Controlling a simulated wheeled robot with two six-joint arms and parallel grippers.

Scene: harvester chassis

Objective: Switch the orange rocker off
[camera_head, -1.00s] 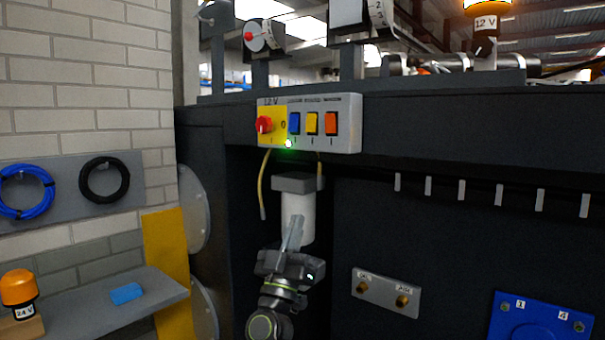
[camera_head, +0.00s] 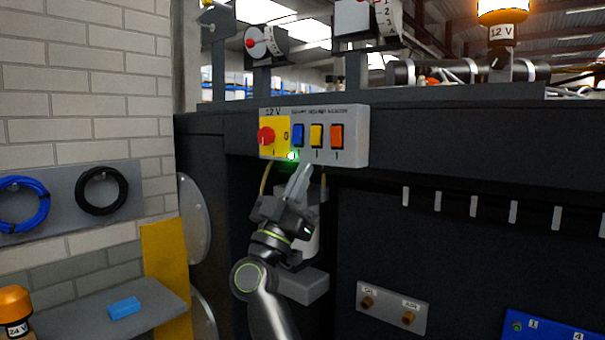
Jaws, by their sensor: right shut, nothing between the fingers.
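The orange rocker (camera_head: 337,136) is the rightmost of three rockers on a grey switch box (camera_head: 358,120) fixed to the dark chassis. A yellow rocker (camera_head: 316,136) and a blue rocker (camera_head: 298,135) sit to its left. I cannot tell which way the orange rocker is tipped. My right gripper (camera_head: 303,168) is shut and empty, its fingertips pointing up just below the box, under the blue and yellow rockers and lower left of the orange one. I cannot tell whether the tips touch the box. My left gripper is not in view.
A red rotary knob (camera_head: 265,137) on a yellow plate and a lit green lamp (camera_head: 292,156) are at the box's left end. A shelf (camera_head: 80,305) with a blue block (camera_head: 124,307) stands lower left. The chassis front right of the box has several small pale tabs.

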